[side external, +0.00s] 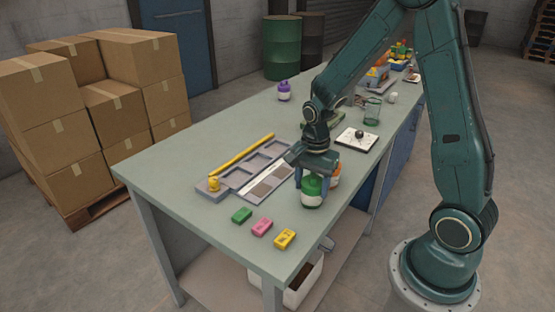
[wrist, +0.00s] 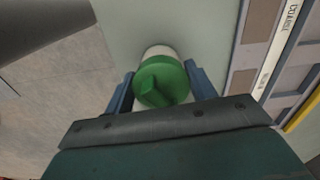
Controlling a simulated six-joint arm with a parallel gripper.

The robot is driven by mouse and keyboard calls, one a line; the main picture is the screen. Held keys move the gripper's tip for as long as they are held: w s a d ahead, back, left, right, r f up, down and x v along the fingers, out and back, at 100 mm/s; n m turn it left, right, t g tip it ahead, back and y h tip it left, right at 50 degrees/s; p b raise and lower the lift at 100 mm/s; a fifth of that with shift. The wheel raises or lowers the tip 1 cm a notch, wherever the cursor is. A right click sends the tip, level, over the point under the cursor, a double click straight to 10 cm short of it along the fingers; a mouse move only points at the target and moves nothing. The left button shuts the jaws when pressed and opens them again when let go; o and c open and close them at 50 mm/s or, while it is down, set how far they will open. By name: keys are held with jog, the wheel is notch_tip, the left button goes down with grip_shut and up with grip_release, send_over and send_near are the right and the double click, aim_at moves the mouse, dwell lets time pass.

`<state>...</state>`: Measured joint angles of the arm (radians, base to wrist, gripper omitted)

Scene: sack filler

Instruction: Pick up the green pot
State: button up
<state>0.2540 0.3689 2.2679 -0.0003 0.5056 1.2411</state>
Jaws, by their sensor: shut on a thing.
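The green pot (side external: 312,188) has a green lid and body with a white band, and it is upright at the table's right edge in the side view. In the wrist view the green pot (wrist: 160,82) shows its green top between two blue fingers. My gripper (side external: 318,172) is over the pot from above. In the wrist view my gripper (wrist: 158,85) is shut on the pot, one finger on each side. I cannot tell whether the pot's base touches the table. An orange and white pot (side external: 334,172) stands just behind it, partly hidden.
A grey sectioned tray (side external: 224,186) with a yellow bar lies left of my gripper. Green (side external: 241,215), pink (side external: 262,227) and yellow (side external: 285,239) blocks lie near the front edge. A purple pot (side external: 284,91) stands farther back.

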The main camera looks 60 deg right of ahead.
notch_tip(320, 180, up, 20)
dwell(0.7)
jog(key=shift+w+f, duration=0.1)
jog(key=shift+w, duration=0.05)
dwell(0.5)
jog(key=w+a+f, duration=0.2)
jog(key=w+f, duration=0.2)
jog(key=w, duration=0.7)
jog(key=w+a+f, duration=0.2)
jog(key=w+f, duration=0.3)
jog(key=w, duration=0.6)
jog(key=shift+w+f, duration=0.1)
jog(key=shift+f, duration=0.15)
jog(key=shift+f, duration=4)
jog(key=shift+f, duration=0.55)
